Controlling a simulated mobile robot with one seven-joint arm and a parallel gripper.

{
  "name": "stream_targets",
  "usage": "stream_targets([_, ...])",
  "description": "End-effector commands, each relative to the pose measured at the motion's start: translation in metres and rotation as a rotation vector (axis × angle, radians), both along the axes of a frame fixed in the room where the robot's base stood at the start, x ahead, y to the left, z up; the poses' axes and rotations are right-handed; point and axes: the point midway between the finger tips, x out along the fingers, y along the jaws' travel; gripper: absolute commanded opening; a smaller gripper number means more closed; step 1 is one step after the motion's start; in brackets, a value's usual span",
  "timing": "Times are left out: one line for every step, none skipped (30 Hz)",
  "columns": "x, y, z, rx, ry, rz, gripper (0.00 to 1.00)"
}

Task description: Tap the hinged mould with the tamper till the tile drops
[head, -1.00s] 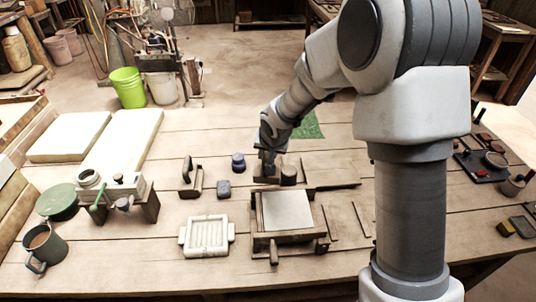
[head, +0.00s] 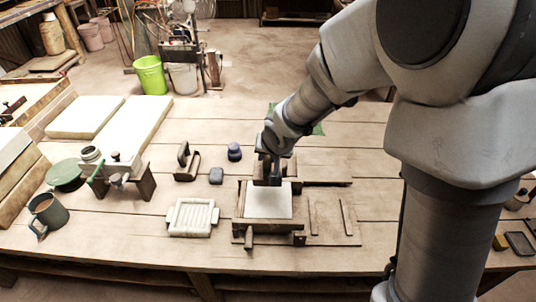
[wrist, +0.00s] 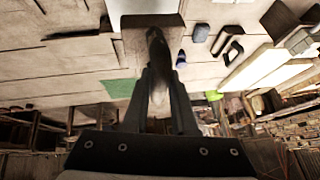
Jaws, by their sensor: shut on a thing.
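The wooden hinged mould (head: 272,227) lies on the table with a pale square face (head: 268,204) on top and a handle at its front. My gripper (head: 268,157) is shut on the tamper (head: 267,181), a dark wooden block, at the mould's back edge. In the wrist view, the fingers (wrist: 157,90) grip the tamper's dark handle, and its brown block (wrist: 133,52) overlaps the pale face (wrist: 140,8). I cannot tell whether the tamper touches the mould. No separate tile can be made out.
Thin wooden strips (head: 346,217) lie right. A mug (head: 45,213) is far left. The front table strip is clear.

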Motion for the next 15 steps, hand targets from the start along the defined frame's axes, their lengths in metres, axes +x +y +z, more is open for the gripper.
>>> stream_targets([-0.001,0.0,0.002,0.001,-0.004,0.001,0.0])
stream_targets([-0.002,0.0,0.002,0.002,-0.004,0.002,0.0])
stream_targets([-0.002,0.0,0.002,0.001,-0.005,0.002,0.0])
stream_targets([-0.002,0.0,0.002,0.001,-0.005,0.002,0.0])
stream_targets([-0.003,0.0,0.001,0.001,-0.005,0.002,0.0])
stream_targets([-0.003,0.0,-0.001,0.001,-0.005,0.002,0.0])
stream_targets([-0.003,0.0,-0.003,0.001,-0.005,0.002,0.0])
stream_targets([-0.003,0.0,-0.005,0.001,-0.005,0.002,0.0])
stream_targets([-0.003,0.0,-0.008,0.001,-0.005,0.002,0.0])
stream_targets([-0.003,0.0,-0.011,0.001,-0.005,0.002,0.0])
stream_targets([-0.003,0.0,-0.014,0.001,-0.005,0.002,0.0])
stream_targets([-0.003,0.0,-0.019,0.001,-0.005,0.002,0.0])
stream_targets([-0.003,0.0,-0.022,0.001,-0.005,0.002,0.0])
stream_targets([-0.003,0.0,-0.026,0.001,-0.005,0.002,0.0])
stream_targets([-0.003,0.0,-0.031,0.001,-0.004,0.003,0.0])
